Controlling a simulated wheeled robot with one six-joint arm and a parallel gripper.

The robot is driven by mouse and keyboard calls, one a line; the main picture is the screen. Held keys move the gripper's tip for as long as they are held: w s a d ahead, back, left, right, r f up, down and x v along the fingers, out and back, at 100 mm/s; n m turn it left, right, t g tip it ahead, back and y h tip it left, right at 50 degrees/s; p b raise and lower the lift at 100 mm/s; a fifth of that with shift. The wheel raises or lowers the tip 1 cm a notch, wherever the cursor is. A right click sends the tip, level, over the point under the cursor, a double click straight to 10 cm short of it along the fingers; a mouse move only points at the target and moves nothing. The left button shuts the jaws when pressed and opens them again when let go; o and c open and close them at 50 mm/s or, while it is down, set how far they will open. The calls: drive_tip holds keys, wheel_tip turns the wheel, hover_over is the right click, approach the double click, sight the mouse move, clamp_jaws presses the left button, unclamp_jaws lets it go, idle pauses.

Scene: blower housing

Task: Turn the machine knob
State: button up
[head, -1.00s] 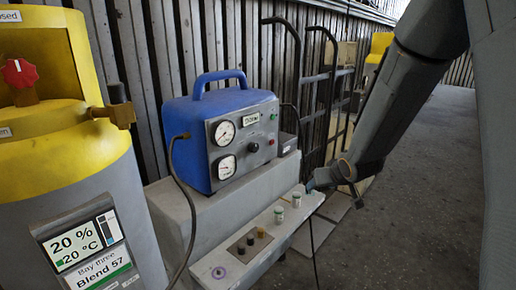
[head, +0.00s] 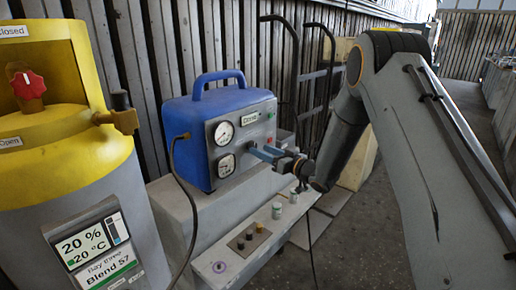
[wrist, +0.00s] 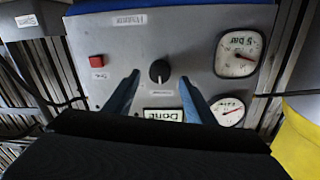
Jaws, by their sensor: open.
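The machine is a blue case (head: 188,130) with a carry handle and a grey front panel, standing on a grey block in the head view. Its black round knob (wrist: 159,71) with a light pointer mark sits on the panel in the wrist view. My gripper (wrist: 160,77) is open, with one blue finger on each side of the knob and gaps visible between. Whether the fingertips touch the panel cannot be told. In the head view my gripper (head: 262,153) reaches to the panel from the right and largely hides the knob.
A low ledge (head: 222,254) holds small jars and knobs. A yellow-topped tank (head: 70,160) with a red valve knob (head: 28,84) stands left. A hand truck (head: 290,80) stands behind.

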drive_tip(key=x, duration=0.3)
drive_tip(key=shift+a, duration=0.1)
drive_tip(key=shift+c, duration=0.3)
drive_tip(key=c, duration=1)
